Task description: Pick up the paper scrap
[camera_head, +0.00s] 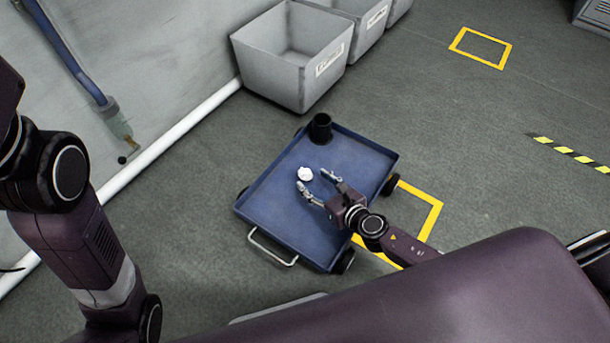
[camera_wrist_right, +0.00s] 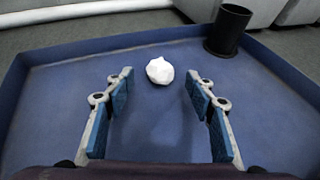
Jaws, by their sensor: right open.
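The paper scrap (camera_head: 305,174) is a small white crumpled ball lying on the blue cart tray (camera_head: 283,222). In the right wrist view the scrap (camera_wrist_right: 160,71) lies just beyond the fingertips, near the line midway between them. My right gripper (camera_head: 313,183) is open and empty over the tray, its fingertips pointing at the scrap. Its two fingers with blue pads (camera_wrist_right: 158,85) also show in the wrist view, spread wide and apart from the scrap. My left arm shows at the left of the head view, but its gripper is out of view.
A black cup (camera_head: 320,129) stands in the tray's far corner, beyond the scrap. The tray has a low raised rim, and its cart has wheels and a metal handle (camera_head: 272,250). Grey bins (camera_head: 291,62) stand behind it by the wall. The tray around the scrap is clear.

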